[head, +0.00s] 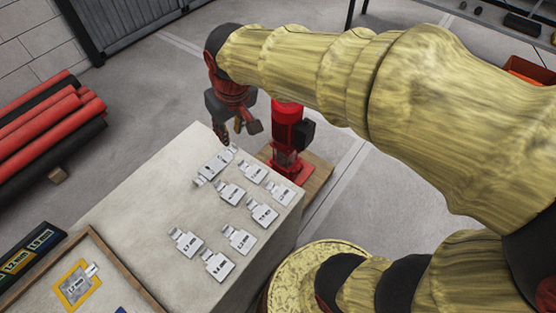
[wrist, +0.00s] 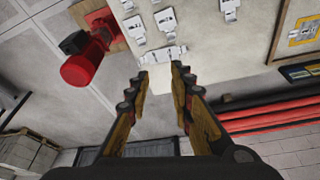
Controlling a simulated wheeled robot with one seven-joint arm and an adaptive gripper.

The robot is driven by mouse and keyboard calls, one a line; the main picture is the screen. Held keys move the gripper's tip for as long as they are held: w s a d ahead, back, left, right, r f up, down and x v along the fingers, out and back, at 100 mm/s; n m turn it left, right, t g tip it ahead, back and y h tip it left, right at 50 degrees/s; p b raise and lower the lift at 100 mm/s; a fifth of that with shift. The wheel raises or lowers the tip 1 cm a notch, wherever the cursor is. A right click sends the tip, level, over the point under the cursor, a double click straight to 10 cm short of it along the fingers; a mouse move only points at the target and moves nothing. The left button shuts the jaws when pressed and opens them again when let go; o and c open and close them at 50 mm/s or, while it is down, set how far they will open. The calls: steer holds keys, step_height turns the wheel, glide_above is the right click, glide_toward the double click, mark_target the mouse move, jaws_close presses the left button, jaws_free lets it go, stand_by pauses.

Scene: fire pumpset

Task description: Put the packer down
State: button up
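Several flat grey-white packers with printed mm labels lie on a pale block-like table (head: 150,205). One packer (head: 214,164) lies at the table's far end, closest to my gripper; it looks longer than the others, and I cannot tell whether two overlap there. My gripper (head: 238,134) hangs just beyond and above that end. In the wrist view my gripper (wrist: 161,73) has its two fingers apart, with no packer clearly between them. The closest packer (wrist: 162,56) lies crosswise just past the fingertips; I cannot tell whether they touch it.
A red pump (head: 287,130) stands on a wooden base right beside the table's far corner. A wooden-rimmed tray (head: 128,270) with a packer on a yellow-framed spot is at the lower left. Red and black pipes (head: 50,125) are stacked at left.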

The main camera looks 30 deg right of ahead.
steer(key=s+d+r+t, duration=0.1)
steer(key=s+d, duration=0.1)
steer(key=s, duration=0.5)
steer(key=s+d+m+t, duration=0.1)
steer(key=s+d, duration=0.1)
steer(key=s, duration=0.6)
steer(key=shift+d+r+m, duration=0.25)
steer(key=shift+r+m, duration=0.05)
steer(key=shift+r, duration=0.1)
